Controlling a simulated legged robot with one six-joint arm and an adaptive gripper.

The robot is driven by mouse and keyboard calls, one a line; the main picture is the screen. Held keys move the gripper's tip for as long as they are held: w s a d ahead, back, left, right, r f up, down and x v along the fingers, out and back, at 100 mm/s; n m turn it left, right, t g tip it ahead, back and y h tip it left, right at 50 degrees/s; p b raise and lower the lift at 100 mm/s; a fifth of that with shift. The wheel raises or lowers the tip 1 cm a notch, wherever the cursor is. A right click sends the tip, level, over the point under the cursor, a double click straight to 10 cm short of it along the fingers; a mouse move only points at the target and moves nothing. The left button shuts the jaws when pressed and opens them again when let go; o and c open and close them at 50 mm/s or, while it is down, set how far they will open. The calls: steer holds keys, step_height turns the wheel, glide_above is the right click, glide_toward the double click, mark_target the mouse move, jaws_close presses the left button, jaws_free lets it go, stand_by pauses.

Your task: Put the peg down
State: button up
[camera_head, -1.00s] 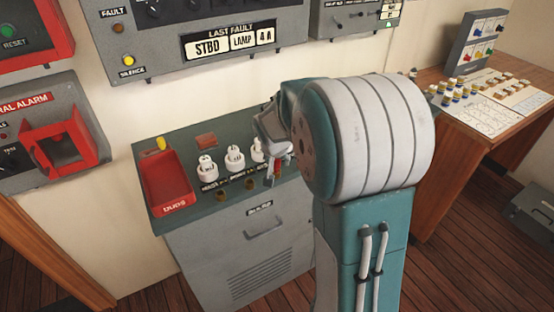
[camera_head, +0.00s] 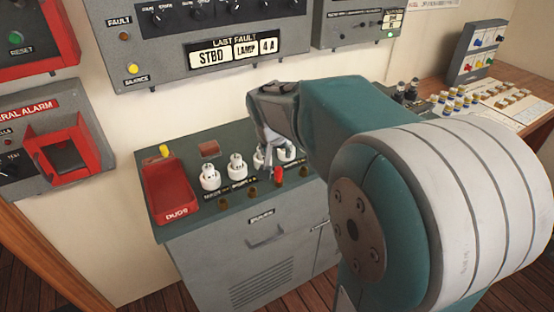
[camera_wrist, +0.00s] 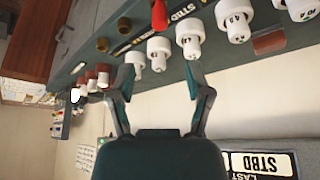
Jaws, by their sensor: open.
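A red peg (camera_head: 278,176) stands upright in the front row of dark sockets on the green-topped console (camera_head: 222,136). It also shows at the top edge of the wrist view (camera_wrist: 159,15). My gripper (camera_head: 268,160) is open above the console, just behind the peg, near the white round holders (camera_head: 237,167).
A red tray (camera_head: 171,191) marked DUDS is at the console's left end, with a yellow piece (camera_head: 164,151) behind it. Brass sockets (camera_head: 251,192) line the front. A grey fault panel (camera_head: 212,40) hangs above. A wooden desk with small parts (camera_head: 460,98) is at right.

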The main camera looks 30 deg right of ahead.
steer(key=s+a+n+y, duration=0.1)
steer(key=s+a+n, duration=0.1)
steer(key=s+a, duration=0.2)
steer(key=s+a+r+n+t+y, duration=0.1)
steer(key=s+a+n, duration=0.1)
steer(key=s, duration=0.8)
steer(key=s+a+r+n+y, duration=0.1)
steer(key=s+a+n, duration=0.2)
steer(key=s+a, duration=0.2)
steer(key=s, duration=0.2)
steer(key=shift+s+a, duration=0.3)
steer(key=shift+s, duration=0.05)
steer(key=shift+r, duration=0.15)
